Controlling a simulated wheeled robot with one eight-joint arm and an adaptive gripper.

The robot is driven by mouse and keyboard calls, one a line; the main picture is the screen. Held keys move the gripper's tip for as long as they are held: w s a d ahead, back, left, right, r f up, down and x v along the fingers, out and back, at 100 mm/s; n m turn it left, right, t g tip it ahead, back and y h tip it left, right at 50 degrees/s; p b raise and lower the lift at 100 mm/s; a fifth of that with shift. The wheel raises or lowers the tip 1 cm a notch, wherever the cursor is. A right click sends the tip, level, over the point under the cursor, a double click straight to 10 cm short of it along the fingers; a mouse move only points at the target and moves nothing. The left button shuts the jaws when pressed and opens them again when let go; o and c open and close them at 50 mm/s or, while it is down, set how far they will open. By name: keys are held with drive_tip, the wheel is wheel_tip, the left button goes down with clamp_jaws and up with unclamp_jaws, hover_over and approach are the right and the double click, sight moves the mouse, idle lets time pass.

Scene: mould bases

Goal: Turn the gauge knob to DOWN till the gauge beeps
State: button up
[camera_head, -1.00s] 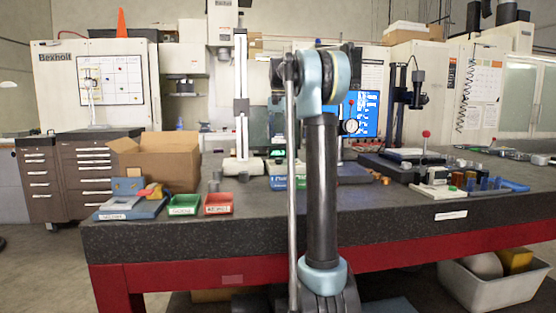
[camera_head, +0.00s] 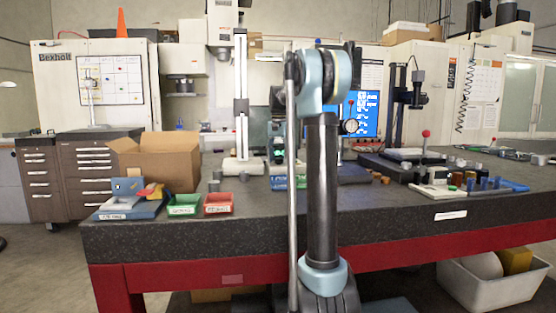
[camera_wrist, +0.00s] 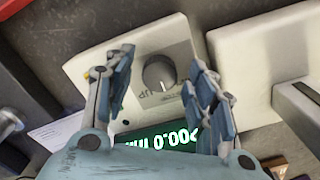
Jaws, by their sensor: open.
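In the wrist view, the gauge is a pale box (camera_wrist: 184,43) with a round grey knob (camera_wrist: 160,73) on its face. A green display (camera_wrist: 160,137) with glowing white digits shows upside down below the knob, partly covered by my gripper. My gripper (camera_wrist: 158,62) is open, with one blue-grey finger on each side of the knob. A gap shows between the knob and each finger; I cannot tell how high the fingertips are above the face. In the head view my own arm hides most of the gripper and the knob.
A second pale block (camera_wrist: 265,60) stands close to the right of the gauge in the wrist view. In the head view, a tall white column stand (camera_head: 241,110), a cardboard box (camera_head: 165,160), a green bin (camera_head: 184,205) and a red bin (camera_head: 218,204) stand on the dark stone table (camera_head: 150,240).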

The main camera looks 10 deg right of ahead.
drive_tip(key=c, duration=1.1)
